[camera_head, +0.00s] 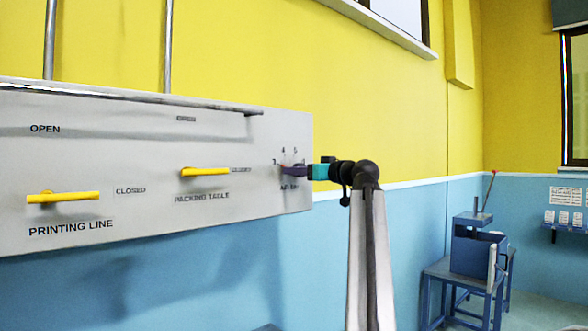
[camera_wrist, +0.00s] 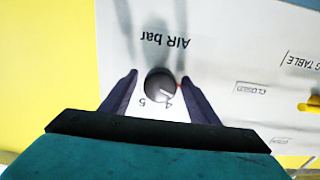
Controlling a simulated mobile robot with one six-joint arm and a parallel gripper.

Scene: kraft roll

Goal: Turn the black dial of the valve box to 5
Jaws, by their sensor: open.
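The valve box (camera_head: 150,215) is a pale panel on the wall. In the wrist view, which is upside down, the black dial (camera_wrist: 160,84) is round and lies below the "AIR bar" label. A pale mark on it seems to point near the 4; its exact setting is too small to tell. The 5 (camera_wrist: 141,101) is printed to the left of the 4 there. My gripper (camera_wrist: 159,77) is open, with one dark finger on each side of the dial; I cannot tell whether they touch it. In the head view my gripper (camera_head: 293,169) reaches the panel's right end and largely hides the dial.
Two yellow handles, PACKING TABLE (camera_head: 205,172) and PRINTING LINE (camera_head: 62,197), stick out left of my gripper. A grey rail (camera_head: 130,98) runs along the panel's top. A blue stand (camera_head: 478,250) is at the far right. Free space lies right of the panel.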

